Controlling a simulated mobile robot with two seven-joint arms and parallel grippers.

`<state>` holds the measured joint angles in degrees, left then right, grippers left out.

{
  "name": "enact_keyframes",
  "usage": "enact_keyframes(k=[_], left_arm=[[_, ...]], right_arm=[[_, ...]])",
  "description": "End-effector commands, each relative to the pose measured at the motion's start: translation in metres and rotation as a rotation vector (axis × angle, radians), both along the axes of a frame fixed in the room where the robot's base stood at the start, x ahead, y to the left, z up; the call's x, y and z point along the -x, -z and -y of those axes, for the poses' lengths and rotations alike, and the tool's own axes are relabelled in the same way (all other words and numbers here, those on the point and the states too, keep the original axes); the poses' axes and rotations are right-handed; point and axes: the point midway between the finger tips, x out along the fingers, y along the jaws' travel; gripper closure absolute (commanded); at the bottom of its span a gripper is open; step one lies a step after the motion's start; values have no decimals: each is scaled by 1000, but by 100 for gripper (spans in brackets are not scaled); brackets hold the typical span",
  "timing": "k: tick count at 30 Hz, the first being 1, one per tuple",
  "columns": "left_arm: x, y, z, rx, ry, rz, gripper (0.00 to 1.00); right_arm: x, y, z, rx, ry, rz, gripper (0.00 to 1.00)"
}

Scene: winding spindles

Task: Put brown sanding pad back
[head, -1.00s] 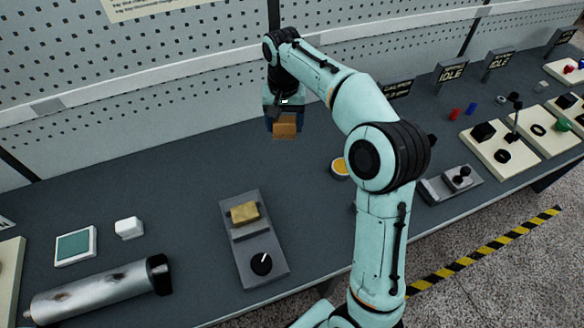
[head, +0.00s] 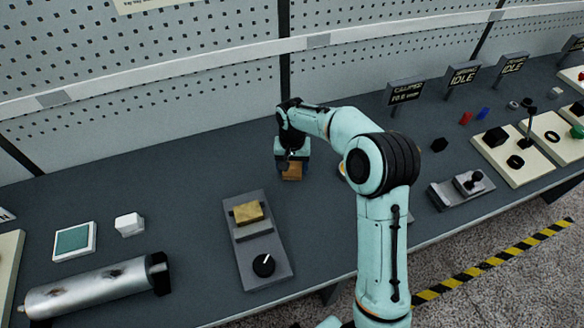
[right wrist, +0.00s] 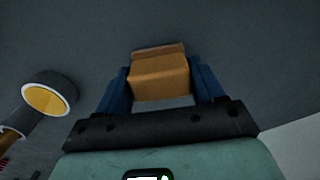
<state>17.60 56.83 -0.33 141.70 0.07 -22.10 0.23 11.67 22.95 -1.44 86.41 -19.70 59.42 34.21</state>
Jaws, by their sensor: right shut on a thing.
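The brown sanding pad (head: 291,172) is a small brown block. My right gripper (head: 291,165) is shut on it, over the back middle of the bench. In the right wrist view the pad (right wrist: 160,78) sits between the two blue fingers of my right gripper (right wrist: 162,88). The dark bench surface is behind it; I cannot tell whether the pad touches the bench. A yellowish pad (head: 248,212) sits on a grey fixture with a black knob (head: 264,265), to the front left of my gripper. My left gripper is not in view.
A round yellow-topped thing (right wrist: 48,98) lies beside the gripper, mostly behind my arm in the head view. A metal cylinder (head: 95,285), a white block (head: 129,224) and a teal-topped square (head: 74,241) are at left. Bare bench (head: 180,190) lies left of the gripper.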

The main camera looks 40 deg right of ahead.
Motion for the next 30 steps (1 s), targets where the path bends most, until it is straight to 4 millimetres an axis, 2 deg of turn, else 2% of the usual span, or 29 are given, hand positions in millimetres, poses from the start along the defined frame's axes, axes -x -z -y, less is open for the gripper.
enact_keyframes(k=[3,14,15,17,26,30], left_arm=[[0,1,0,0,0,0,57],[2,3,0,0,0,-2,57],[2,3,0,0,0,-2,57],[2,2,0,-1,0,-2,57],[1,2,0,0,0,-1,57],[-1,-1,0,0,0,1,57]], right_arm=[[0,7,0,-1,0,1,61],[0,11,0,-1,-1,1,61],[0,11,0,0,-1,1,26],[0,10,0,0,-1,1,7],[0,9,0,-1,0,2,7],[-1,-3,0,0,0,5,7]])
